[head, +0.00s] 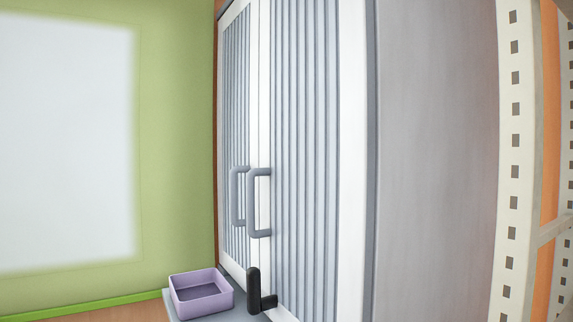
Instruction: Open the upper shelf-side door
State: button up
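A tall cabinet has two doors with white frames and grey ribbed panels in the head view. The shelf-side door (305,120) is the right one, nearer the metal rack. Its grey bar handle (255,203) stands upright on its left edge. The other door (236,90) is to the left, with a matching handle (236,197) close beside the first. Both doors look shut. The bottom of the cabinet is cut off by the frame. My gripper does not show, and nothing touches either handle.
A lilac open box (201,293) sits on a grey surface low in front of the left door. A black L-shaped piece (254,290) stands right of it; what it belongs to is unclear. A perforated cream rack post (513,150) stands right of the cabinet's grey side (437,150).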

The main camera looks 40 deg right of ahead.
aim_at(316, 171)
jog(key=z, duration=0.4)
jog(key=i+z, duration=0.1)
jog(key=z, duration=0.7)
jog(key=i+z, duration=0.1)
jog(key=z, duration=0.3)
